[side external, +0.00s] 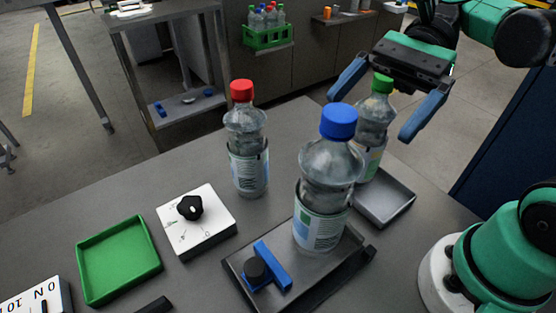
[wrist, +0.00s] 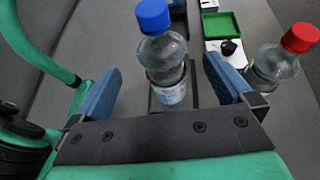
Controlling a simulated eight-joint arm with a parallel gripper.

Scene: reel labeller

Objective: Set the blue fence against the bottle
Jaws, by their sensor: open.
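The blue fence (side external: 275,267) is a short bar with a black knob (side external: 256,270), on the dark plate (side external: 312,283) of the labeller. The blue-capped bottle (side external: 322,190) stands upright on the same plate, to the right of the fence, with a small gap seemingly between them. In the wrist view the blue-capped bottle (wrist: 165,60) is ahead, between the fingers in the picture; the fence is mostly hidden behind it. My gripper (side external: 372,113) is open and empty, raised behind that bottle, with its fingers either side of the green-capped bottle (side external: 377,105) in the side view.
A red-capped bottle (side external: 247,150) stands left of the blue-capped one. A white box with a black knob (side external: 205,228) and a green tray (side external: 118,262) lie further left. The green-capped bottle stands at a grey tray (side external: 388,202). Bare tabletop lies between red-capped bottle and plate.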

